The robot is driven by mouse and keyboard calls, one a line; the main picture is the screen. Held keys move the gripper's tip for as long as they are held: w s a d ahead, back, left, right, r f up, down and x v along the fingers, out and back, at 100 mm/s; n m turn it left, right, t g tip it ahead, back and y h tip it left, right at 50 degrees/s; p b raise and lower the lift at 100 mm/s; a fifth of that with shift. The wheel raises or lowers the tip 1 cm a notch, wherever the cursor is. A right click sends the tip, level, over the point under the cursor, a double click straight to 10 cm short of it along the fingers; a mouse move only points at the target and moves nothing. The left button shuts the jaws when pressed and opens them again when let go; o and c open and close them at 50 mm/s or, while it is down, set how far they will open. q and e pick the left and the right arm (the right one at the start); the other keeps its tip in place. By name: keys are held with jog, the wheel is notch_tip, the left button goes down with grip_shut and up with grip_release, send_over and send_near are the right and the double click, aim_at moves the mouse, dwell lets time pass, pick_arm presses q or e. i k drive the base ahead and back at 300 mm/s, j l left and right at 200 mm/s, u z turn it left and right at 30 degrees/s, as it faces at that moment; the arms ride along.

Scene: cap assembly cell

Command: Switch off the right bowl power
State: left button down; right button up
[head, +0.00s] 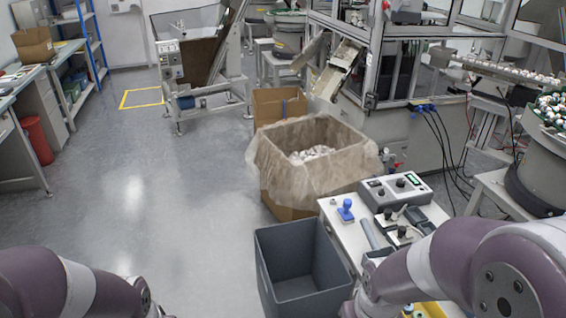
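The right bowl feeder (536,150) is a grey round bowl at the right edge, holding green and white caps. A grey control box (395,191) with black knobs and a small green light or button lies on the small white cart (340,225). Nearer on the cart are small units with levers (402,236). I cannot tell which switch belongs to the right bowl, or its position. My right arm bends in from the lower right and covers the cart's near right part. My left arm shows only at the lower left. Neither gripper is in view.
An empty dark grey bin (300,270) stands left of the cart. Behind it is a lined cardboard box (310,160) with white parts. A blue-handled stamp-like item (346,210) stands on the cart. A framed machine (400,110) stands behind. The floor at left is clear.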

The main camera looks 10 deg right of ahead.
aim_at(377, 182)
jog(key=i+j+u, duration=0.6)
jog(key=i, duration=0.25)
jog(key=i+j+u, duration=0.3)
jog(key=i, duration=0.15)
jog(key=i+z, duration=0.25)
jog(key=z, duration=0.15)
jog(key=i+z, duration=0.25)
jog(key=z, duration=0.2)
jog(key=i+j+z, duration=0.1)
jog(key=i+z, duration=0.15)
jog(key=z, duration=0.15)
jog(key=i+j+z, duration=0.2)
jog(key=z, duration=0.25)
jog(key=i+z, duration=0.15)
jog(key=z, duration=0.3)
jog(key=i+z, duration=0.15)
jog(key=z, duration=0.3)
jog(key=i+z, duration=0.15)
jog(key=z, duration=0.3)
jog(key=i+z, duration=0.1)
jog(key=z, duration=0.35)
jog(key=i+j+z, duration=0.1)
jog(key=z, duration=0.35)
jog(key=i+j+z, duration=0.1)
jog(key=j+z, duration=0.15)
jog(key=z, duration=0.2)
